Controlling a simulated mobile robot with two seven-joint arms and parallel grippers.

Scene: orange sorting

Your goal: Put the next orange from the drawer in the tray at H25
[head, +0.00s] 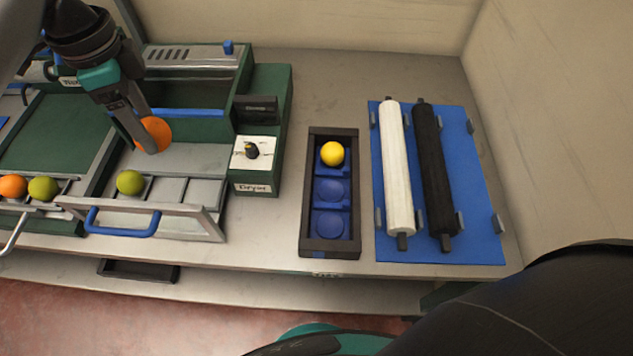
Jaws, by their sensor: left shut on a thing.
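My left gripper (146,138) is shut on an orange (156,132), held above the back part of the open drawer (180,222). One finger covers part of the orange. The black tray (308,190) stands on the bench to the right, with three blue cups in a row. A yellow fruit (332,153) sits in the far cup; the middle and near cups are empty. A small label (326,275) on the bench edge is unreadable. My right gripper is out of view.
A green machine with a knob panel (254,152) stands between drawer and tray. Another orange (13,187) and olive fruit (43,189) lie at far left. A blue mat (478,195) holds a white roller (395,165) and a black roller (432,170).

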